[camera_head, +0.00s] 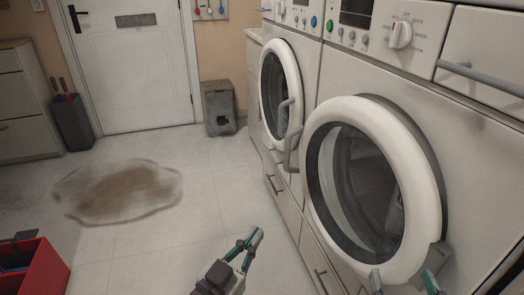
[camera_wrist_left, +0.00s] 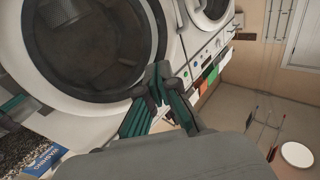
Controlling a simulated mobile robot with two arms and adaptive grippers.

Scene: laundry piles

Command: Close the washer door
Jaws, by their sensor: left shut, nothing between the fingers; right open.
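The near washer's round door (camera_head: 432,200) has a thick white ring, dark glass and a grey handle on its left side. It looks closed or nearly closed; I cannot tell if it is latched. A second washer's door (camera_head: 292,75) is farther back and looks shut. My left gripper (camera_head: 255,235) is shut and empty, left of the near door and apart from it. In the left wrist view, its fingertips (camera_wrist_left: 158,75) appear in front of a white door ring (camera_wrist_left: 45,85). My right gripper (camera_head: 403,281) is open and empty at the lower edge of the near door, partly cut off.
A red bin (camera_head: 52,262) stands at lower left. A brown stain (camera_head: 120,190) lies on the floor. A grey box (camera_head: 219,105) stands by the room door (camera_head: 125,70). Drawers lie below the washers.

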